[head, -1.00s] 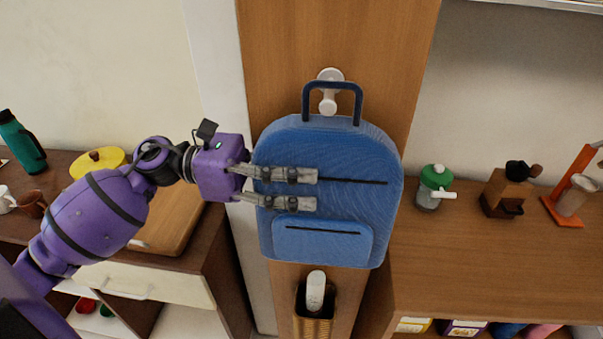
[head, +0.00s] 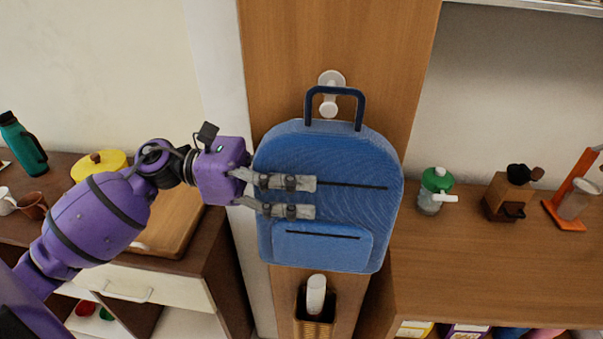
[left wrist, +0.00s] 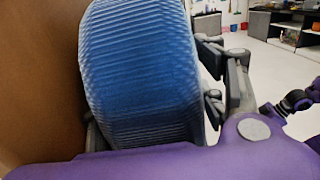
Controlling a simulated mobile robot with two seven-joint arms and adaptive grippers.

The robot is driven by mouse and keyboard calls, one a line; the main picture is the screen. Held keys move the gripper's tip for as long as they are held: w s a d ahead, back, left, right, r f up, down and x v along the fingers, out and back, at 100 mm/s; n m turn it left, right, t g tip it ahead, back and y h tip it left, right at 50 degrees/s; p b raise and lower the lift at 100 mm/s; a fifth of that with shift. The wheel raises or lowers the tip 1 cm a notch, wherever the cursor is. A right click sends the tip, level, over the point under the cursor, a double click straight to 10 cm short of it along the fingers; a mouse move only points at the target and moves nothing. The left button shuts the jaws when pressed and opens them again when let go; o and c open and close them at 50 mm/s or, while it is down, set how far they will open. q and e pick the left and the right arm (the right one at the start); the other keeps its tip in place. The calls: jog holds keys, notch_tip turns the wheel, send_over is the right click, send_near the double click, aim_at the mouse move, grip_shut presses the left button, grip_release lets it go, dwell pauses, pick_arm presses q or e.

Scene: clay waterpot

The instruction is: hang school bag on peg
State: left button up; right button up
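The blue school bag (head: 335,160) is upright in front of a wooden panel in the head view. Its dark handle loop (head: 336,91) overlaps the white peg (head: 328,106), whose knob shows inside the loop. I cannot tell whether the handle rests on the peg. My left gripper (head: 288,197) reaches around the bag's left edge, with two grey fingers across its front. In the left wrist view the bag (left wrist: 140,75) fills the space between my left gripper's fingers (left wrist: 150,110). The rear finger is mostly hidden. My right gripper is out of view.
A basket (head: 315,325) with a white-topped item is below the bag. A counter (head: 470,275) on the right bears a green-topped grinder (head: 435,190) and a wooden grinder (head: 508,195).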

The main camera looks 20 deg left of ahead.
pick_arm(q)
jog(key=shift+w+a+f, duration=0.1)
jog(key=shift+w+a, duration=0.1)
jog(key=shift+w, duration=0.05)
jog(key=v, duration=1.2)
jog(key=shift+s+d, duration=0.1)
jog(key=shift+s, duration=0.1)
